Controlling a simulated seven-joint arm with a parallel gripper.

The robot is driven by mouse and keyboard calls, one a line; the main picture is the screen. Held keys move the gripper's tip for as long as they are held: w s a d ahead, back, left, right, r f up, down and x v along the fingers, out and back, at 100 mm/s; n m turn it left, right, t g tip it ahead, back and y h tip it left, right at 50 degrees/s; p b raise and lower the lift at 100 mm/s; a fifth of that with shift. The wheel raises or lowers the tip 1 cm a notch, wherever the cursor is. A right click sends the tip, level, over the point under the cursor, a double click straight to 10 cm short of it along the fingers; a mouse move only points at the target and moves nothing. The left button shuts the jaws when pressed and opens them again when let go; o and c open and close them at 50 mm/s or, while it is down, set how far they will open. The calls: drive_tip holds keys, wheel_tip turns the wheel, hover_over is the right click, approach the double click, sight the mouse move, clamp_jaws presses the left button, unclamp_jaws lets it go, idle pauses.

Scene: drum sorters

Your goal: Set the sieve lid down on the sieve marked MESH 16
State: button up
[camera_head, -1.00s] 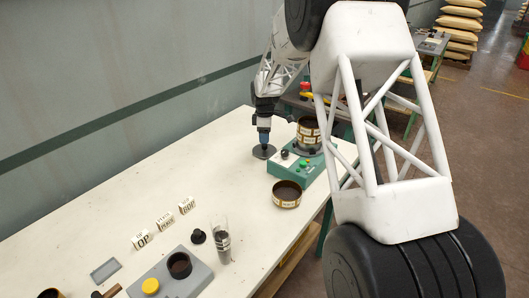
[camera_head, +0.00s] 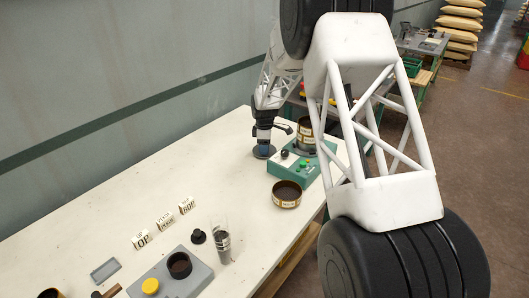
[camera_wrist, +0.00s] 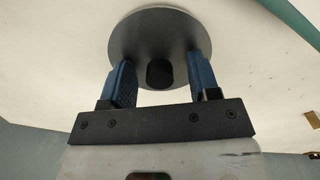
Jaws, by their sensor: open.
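The sieve lid (camera_wrist: 150,35) is a dark grey disc with a black knob (camera_wrist: 159,73) in the wrist view. It lies on the white table, and its edge also shows in the head view (camera_head: 264,152). My gripper (camera_wrist: 159,72) is open, with one blue finger on each side of the knob and gaps between. One brass-sided sieve (camera_head: 306,128) stands on the green machine (camera_head: 296,171). Another brass-sided sieve (camera_head: 287,195) stands on the table in front of it. Their labels are too small to read, so I cannot tell which is MESH 16.
Small white label blocks (camera_head: 164,220), a clear cylinder (camera_head: 221,240), a black knobbed piece (camera_head: 198,237) and a grey block (camera_head: 180,285) with a dark cup stand nearer on the table (camera_head: 215,175). The wall runs along the left. The middle of the table is clear.

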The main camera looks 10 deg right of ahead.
drive_tip(key=shift+c, duration=0.3)
clamp_jaws()
idle(0.4)
drive_tip(key=shift+r, duration=0.1)
drive_tip(key=shift+r, duration=4.9)
